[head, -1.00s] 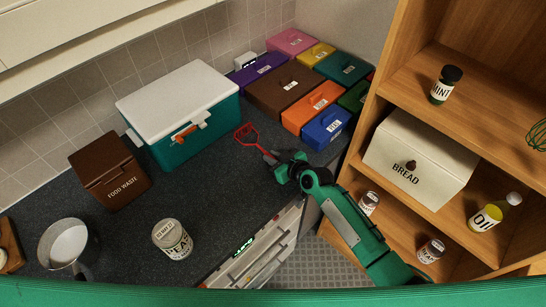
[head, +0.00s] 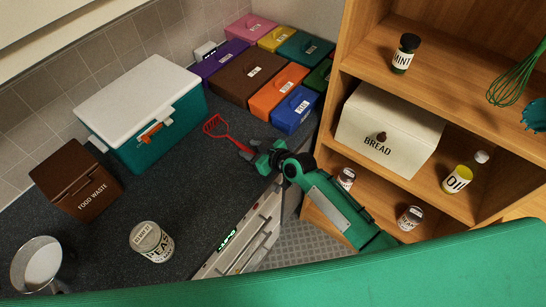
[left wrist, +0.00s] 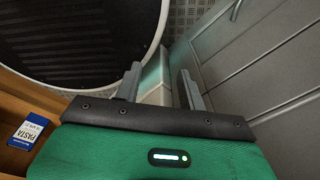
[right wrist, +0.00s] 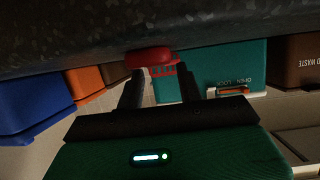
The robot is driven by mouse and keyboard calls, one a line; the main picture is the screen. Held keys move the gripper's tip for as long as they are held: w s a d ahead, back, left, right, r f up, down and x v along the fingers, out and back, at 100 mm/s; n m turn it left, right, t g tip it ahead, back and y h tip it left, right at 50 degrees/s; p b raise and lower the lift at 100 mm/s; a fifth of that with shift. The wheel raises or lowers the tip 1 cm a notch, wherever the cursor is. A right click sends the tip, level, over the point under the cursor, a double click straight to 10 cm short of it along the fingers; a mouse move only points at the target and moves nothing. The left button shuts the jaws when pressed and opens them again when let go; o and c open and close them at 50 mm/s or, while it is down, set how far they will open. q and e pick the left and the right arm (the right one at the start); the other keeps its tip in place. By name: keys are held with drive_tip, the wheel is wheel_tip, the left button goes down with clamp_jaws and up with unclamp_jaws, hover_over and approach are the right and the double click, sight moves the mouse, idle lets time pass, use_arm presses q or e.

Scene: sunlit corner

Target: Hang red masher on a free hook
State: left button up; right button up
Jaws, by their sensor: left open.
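The red masher (head: 215,126) lies on the dark counter in the head view, its handle pointing toward my right gripper (head: 262,158). In the right wrist view the red handle end (right wrist: 150,57) shows close to the fingertips of my right gripper (right wrist: 160,88). The two fingers stand apart, and I see no grip on the handle. My left gripper (left wrist: 160,82) is open and empty in the left wrist view, away from the masher. A green whisk (head: 516,75) and a teal utensil (head: 534,114) show at the far right; their hooks are not visible.
A teal cooler box (head: 155,144), a brown food waste bin (head: 76,180), a peas can (head: 152,241) and a pot (head: 40,263) stand on the counter. Several coloured boxes fill its far corner. A wooden shelf (head: 365,55) holds a bread box (head: 390,130) and jars.

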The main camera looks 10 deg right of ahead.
drive_tip(key=b+v, duration=0.2)
drive_tip(key=v, duration=0.8)
drive_tip(key=shift+d+b, duration=0.1)
drive_tip(key=shift+b, duration=0.2)
drive_tip(key=shift+s+d+r, duration=0.15)
drive_tip(key=shift+s+r, duration=0.05)
drive_tip(key=shift+s, duration=0.05)
